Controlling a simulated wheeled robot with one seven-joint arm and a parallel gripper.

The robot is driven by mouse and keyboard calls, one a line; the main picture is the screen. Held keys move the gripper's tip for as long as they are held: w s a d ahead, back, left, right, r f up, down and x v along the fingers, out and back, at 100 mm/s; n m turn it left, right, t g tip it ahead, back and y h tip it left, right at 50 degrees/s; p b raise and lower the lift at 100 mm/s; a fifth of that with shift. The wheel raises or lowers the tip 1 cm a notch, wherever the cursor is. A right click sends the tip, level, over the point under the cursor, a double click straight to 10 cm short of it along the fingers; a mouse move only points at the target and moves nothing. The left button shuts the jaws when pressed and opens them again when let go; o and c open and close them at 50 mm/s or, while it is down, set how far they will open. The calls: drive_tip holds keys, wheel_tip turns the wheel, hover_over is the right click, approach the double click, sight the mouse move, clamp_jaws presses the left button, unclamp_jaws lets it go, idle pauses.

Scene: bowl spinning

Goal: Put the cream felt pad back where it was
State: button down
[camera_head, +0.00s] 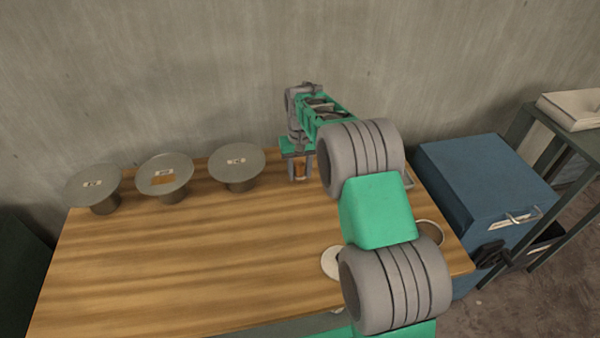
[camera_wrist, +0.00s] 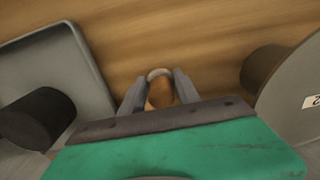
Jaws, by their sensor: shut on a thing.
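My gripper (camera_head: 300,176) hangs low over the back of the wooden table, right of the rightmost round stand. In the wrist view its fingers (camera_wrist: 160,92) are shut on a small orange-brown object (camera_wrist: 160,95) with a pale rounded rim. I cannot tell whether this is a felt pad. A pale cream disc (camera_head: 328,262) lies near the table's front right, partly hidden by my arm; it may be the cream felt pad. Three grey round-topped stands, left (camera_head: 94,183), middle (camera_head: 178,170) and right (camera_head: 237,160), carry small labels. The middle one also has an orange-brown patch on top.
A grey tray (camera_wrist: 85,60) and a dark cylinder (camera_wrist: 35,115) are left in the wrist view. A round container (camera_head: 430,232) shows past my arm at the table's right. A blue cabinet (camera_head: 480,180) stands beyond that edge. The table's middle and front left are clear.

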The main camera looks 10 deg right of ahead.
drive_tip(key=shift+f, duration=0.55)
drive_tip(key=shift+f, duration=0.1)
drive_tip(key=shift+f, duration=0.15)
drive_tip(key=c, duration=0.9)
unclamp_jaws()
